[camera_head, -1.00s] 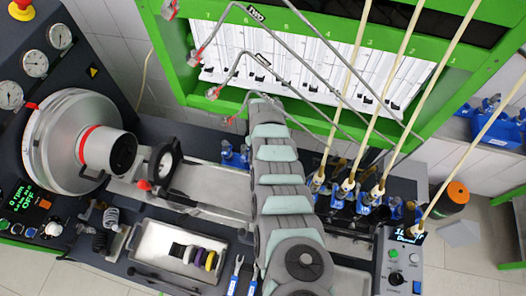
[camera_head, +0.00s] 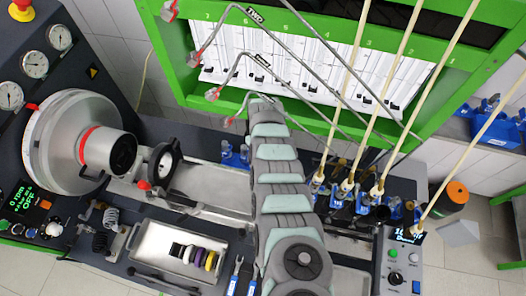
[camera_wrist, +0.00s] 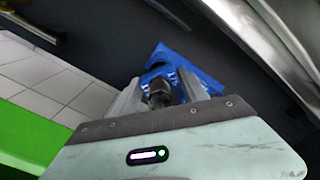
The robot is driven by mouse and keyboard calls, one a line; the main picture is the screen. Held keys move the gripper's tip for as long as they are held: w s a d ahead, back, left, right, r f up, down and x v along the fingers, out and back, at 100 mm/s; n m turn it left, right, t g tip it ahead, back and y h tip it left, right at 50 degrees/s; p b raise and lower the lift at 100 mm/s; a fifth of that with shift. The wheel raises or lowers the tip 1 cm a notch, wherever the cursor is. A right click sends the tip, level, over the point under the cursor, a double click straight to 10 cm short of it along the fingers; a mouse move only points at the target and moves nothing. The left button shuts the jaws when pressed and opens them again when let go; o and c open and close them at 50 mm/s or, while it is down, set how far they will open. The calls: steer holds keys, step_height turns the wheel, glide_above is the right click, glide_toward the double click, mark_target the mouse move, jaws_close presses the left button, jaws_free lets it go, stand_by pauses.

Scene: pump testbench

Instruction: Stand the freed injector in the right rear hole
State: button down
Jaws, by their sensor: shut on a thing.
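In the wrist view my gripper (camera_wrist: 160,95) is shut on a dark metallic cylindrical piece, the injector (camera_wrist: 160,90), held between its two pale fingers. A blue block (camera_wrist: 203,80) with a dark round recess lies just beyond the fingertips. Whether the injector touches this block or is in a hole cannot be told. In the head view my arm hides the gripper and the injector. Blue clamp pieces (camera_head: 236,156) stand left of the arm. A row of blue holders (camera_head: 364,203) with injectors and pale hoses stands right of it. I cannot single out the right rear hole.
A metal tray (camera_head: 150,240) with coloured rings lies at the lower left, with springs (camera_head: 103,235) beside it. Bent steel pipes (camera_head: 300,85) and pale hoses (camera_head: 408,55) cross the space before the green frame (camera_head: 190,85). A control box (camera_head: 398,262) stands lower right.

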steer(key=shift+f+b, duration=1.15)
steer(key=shift+f, duration=0.1)
steer(key=shift+f+b, duration=0.5)
steer(key=shift+f, duration=0.1)
stand_by(0.8)
steer(key=c, duration=0.9)
jaws_free()
steer(key=shift+r, duration=0.1)
step_height(320, 180, up, 11)
steer(key=p, duration=1.1)
steer(key=shift+s, duration=0.1)
